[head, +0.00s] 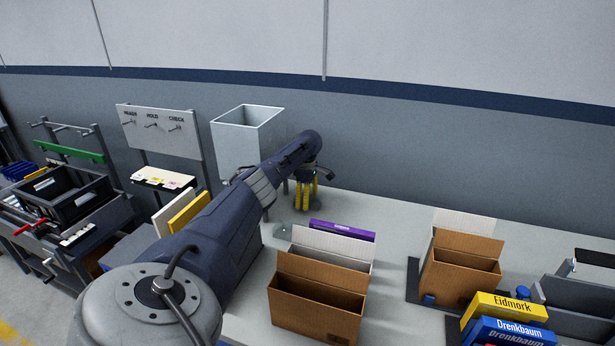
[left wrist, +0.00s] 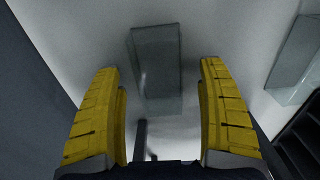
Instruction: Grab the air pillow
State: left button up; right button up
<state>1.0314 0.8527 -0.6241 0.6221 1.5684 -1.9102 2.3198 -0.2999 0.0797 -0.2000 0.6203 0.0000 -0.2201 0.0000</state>
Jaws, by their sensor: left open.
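A translucent grey-green air pillow (left wrist: 156,85) lies on the pale table surface in the left wrist view, ahead of and between my left gripper's fingers. A similar clear shape (left wrist: 296,62) shows at the right edge there. In the head view a small clear pillow-like thing (head: 283,230) lies on the table, partly hidden by my arm and a carton. My left gripper (head: 306,206) points down over the back of the table, with yellow fingers spread and nothing between them; it also shows in the left wrist view (left wrist: 160,68). My right gripper is in neither view.
An open brown carton (head: 315,308) stands in front of the gripper, with a purple box (head: 343,230) behind it. Another carton (head: 460,265) and yellow and blue boxes (head: 505,306) are at right. A pale bin (head: 235,145) stands behind my arm. Table behind the cartons is mostly clear.

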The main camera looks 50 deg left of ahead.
pick_arm(q)
jog(key=c, duration=0.8)
